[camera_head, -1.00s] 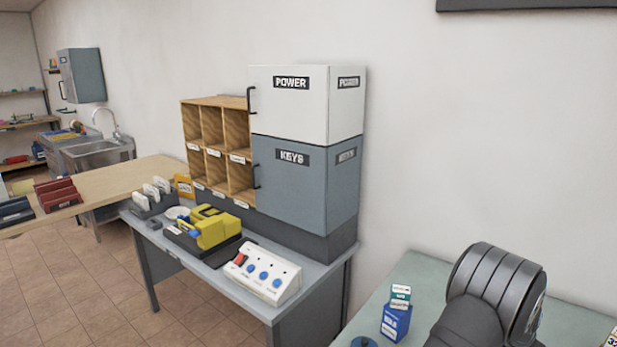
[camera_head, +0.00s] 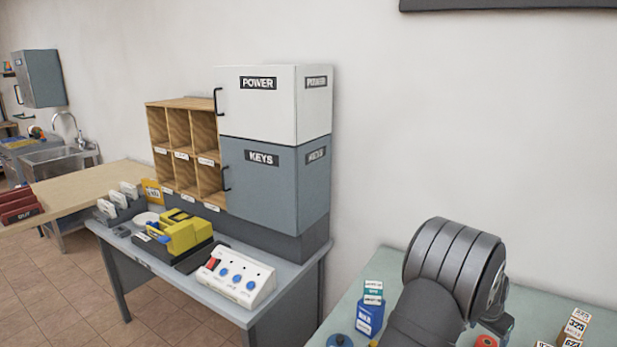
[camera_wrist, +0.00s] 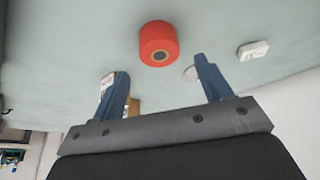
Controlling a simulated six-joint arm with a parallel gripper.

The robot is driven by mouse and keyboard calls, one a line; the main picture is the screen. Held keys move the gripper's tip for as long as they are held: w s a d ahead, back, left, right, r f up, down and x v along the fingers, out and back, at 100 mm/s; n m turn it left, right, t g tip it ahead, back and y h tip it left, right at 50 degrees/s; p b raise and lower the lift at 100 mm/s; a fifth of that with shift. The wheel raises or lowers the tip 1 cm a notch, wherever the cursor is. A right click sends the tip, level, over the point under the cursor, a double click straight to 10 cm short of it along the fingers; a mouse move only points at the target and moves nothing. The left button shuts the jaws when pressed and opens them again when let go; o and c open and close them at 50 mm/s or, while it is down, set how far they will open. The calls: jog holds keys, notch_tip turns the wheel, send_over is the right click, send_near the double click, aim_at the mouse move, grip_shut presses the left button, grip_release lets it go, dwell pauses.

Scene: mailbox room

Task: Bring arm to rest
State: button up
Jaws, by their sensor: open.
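My arm shows at the right of the head view, over the pale green table (camera_head: 395,262). In the wrist view my gripper (camera_wrist: 160,80) is open, its two blue fingers wide apart with nothing between them. A red roll (camera_wrist: 158,43) lies on the table beyond the fingertips, apart from them. In the head view the fingers are mostly hidden behind my arm.
A blue box with cards (camera_head: 370,310) stands left of my arm, and labelled blocks (camera_head: 577,325) stand at the right. The grey desk (camera_head: 120,260) holds a yellow device (camera_head: 180,235), a switch panel (camera_head: 235,277) and cabinets (camera_head: 270,180). A white piece (camera_wrist: 253,50) lies near the roll.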

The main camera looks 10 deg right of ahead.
jog(key=x, duration=0.6)
jog(key=shift+f, duration=0.1)
notch_tip(320, 180, up, 4)
jog(key=shift+r, duration=0.2)
jog(key=s+r, duration=0.7)
jog(key=s, duration=0.5)
send_over(487, 342)
jog(key=w+a, duration=0.6)
jog(key=w+a+f, duration=0.2)
jog(key=w+a, duration=1)
jog(key=w, duration=0.5)
jog(key=shift+s, duration=0.15)
jog(key=s+d, duration=0.6)
jog(key=s, duration=0.2)
jog(key=s+d+r, duration=0.1)
jog(key=s+d, duration=0.4)
jog(key=s, duration=0.4)
jog(key=shift+d+r, duration=0.2)
jog(key=shift+d, duration=0.15)
